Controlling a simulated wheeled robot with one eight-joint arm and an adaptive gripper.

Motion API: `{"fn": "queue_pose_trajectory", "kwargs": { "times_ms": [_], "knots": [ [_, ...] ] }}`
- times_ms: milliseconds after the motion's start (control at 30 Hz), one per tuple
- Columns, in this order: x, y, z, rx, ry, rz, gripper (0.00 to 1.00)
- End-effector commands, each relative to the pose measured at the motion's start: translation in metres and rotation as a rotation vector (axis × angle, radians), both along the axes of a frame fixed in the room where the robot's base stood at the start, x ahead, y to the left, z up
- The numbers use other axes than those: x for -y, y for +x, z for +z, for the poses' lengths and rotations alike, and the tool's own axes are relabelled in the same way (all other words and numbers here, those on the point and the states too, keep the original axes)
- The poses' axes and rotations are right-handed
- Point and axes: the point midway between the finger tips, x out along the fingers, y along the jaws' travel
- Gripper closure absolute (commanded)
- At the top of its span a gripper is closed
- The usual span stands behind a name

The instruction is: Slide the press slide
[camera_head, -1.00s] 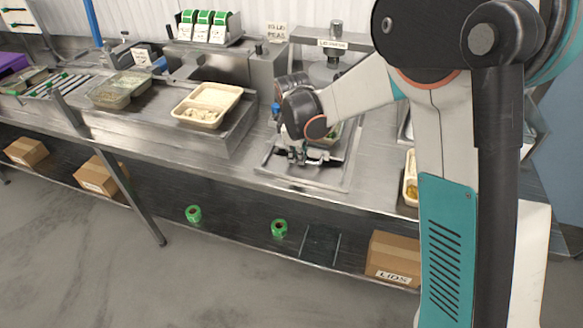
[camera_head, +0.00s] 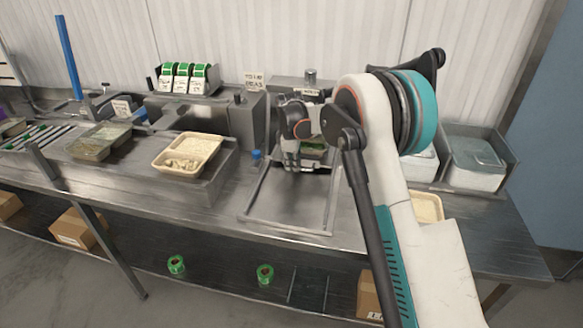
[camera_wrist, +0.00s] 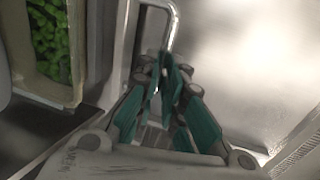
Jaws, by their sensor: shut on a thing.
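The press slide's metal rails (camera_head: 262,190) lie on the steel counter, with their front part bare. The sliding part is at the back of the rails, beside the press (camera_head: 311,80). A pale tray with green food (camera_head: 313,152) sits there; its pale rim and green contents also show at upper left in the wrist view (camera_wrist: 50,45). My gripper (camera_head: 291,164) is at the slide's front, left of the tray. In the wrist view my gripper (camera_wrist: 165,75) has its fingers close together on the bent metal handle (camera_wrist: 172,22). The exact grip is partly hidden by the fingers.
A cream tray with pale food (camera_head: 187,153) stands on a raised steel stand to the left. A clear container (camera_head: 98,142) is farther left. Another cream tray (camera_head: 427,207) and a white lidded bin (camera_head: 475,165) are to the right. My arm covers part of the counter.

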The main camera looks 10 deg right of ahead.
Motion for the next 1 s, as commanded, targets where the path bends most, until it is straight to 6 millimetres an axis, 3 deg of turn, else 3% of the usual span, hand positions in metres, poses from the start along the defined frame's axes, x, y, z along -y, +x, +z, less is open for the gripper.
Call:
{"fn": "queue_pose_trajectory", "kwargs": {
  "times_ms": [367, 400, 500, 833, 1000],
  "knots": [
    [0.002, 0.005, 0.001, 0.010, -0.002, 0.000, 1.00],
    [0.002, 0.006, 0.001, 0.010, -0.002, 0.000, 0.89],
    [0.002, 0.005, 0.001, 0.009, -0.002, 0.000, 0.70],
    [0.001, 0.004, 0.002, 0.006, -0.001, 0.000, 0.70],
    [0.000, 0.001, 0.016, 0.005, -0.001, 0.000, 0.70]
  ]
}}
